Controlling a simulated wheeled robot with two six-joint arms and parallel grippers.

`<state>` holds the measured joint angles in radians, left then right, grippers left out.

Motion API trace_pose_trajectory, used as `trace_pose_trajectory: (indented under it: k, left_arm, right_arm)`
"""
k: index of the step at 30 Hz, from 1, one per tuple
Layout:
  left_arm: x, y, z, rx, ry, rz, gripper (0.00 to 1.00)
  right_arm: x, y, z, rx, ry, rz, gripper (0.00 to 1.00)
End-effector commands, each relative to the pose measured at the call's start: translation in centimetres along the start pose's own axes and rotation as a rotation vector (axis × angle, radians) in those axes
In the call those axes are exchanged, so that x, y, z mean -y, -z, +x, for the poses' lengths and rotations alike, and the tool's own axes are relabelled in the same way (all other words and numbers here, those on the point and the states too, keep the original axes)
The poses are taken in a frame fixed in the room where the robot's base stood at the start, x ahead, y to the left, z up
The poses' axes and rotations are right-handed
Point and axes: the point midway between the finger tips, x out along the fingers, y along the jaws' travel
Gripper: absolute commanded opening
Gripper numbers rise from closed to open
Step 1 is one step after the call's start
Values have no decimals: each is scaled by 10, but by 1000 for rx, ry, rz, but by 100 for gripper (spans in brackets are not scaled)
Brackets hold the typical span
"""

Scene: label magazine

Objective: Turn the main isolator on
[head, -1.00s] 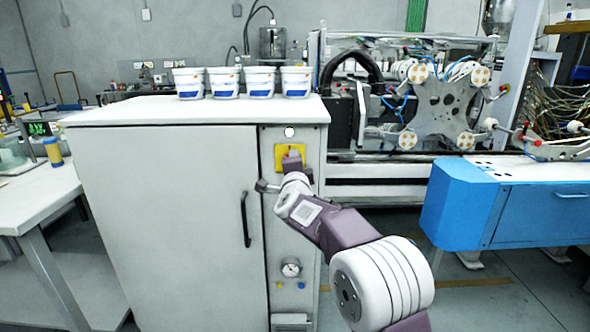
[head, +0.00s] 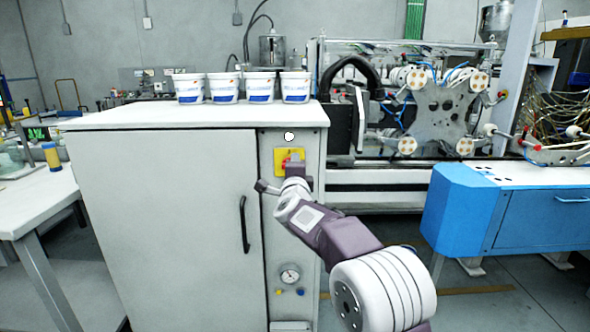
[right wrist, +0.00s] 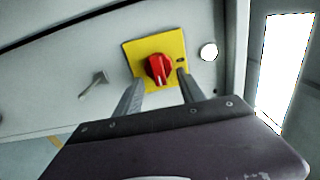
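The main isolator is a red rotary knob (right wrist: 158,68) on a square yellow plate (right wrist: 177,45), fixed to the grey cabinet. A white mark on the knob points toward my gripper in the right wrist view. In the head view the yellow plate (head: 280,169) shows high on the cabinet's right panel, partly covered by my right gripper (head: 282,173). In the right wrist view my right gripper (right wrist: 159,92) is open, with one finger on each side below the knob. Its fingers are empty; I cannot tell whether they touch the plate. My left gripper is out of view.
A round white button or lamp (head: 289,136) sits above the plate. The cabinet (head: 165,220) has a black door handle (head: 245,224) and a gauge (head: 290,274). Several white tubs (head: 222,88) stand on top. A blue machine (head: 470,215) stands at right.

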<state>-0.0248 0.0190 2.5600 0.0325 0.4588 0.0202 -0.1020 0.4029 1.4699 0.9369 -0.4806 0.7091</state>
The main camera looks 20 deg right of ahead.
Motion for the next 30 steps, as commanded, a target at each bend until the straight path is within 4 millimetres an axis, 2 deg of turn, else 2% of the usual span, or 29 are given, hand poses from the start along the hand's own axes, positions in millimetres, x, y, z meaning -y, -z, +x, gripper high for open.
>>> trace_pose_trajectory:
  k: [11,14,22,25,30]
  left_arm:
    - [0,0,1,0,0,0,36]
    - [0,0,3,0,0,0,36]
    - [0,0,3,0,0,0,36]
    - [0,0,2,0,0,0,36]
    - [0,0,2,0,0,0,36]
  right_arm:
    - [1,0,-3,0,2,0,57]
    - [1,0,-16,1,2,0,57]
    - [1,0,-74,2,2,0,57]
    - [1,-1,-86,2,1,0,57]
    - [0,0,-91,-1,1,0,57]
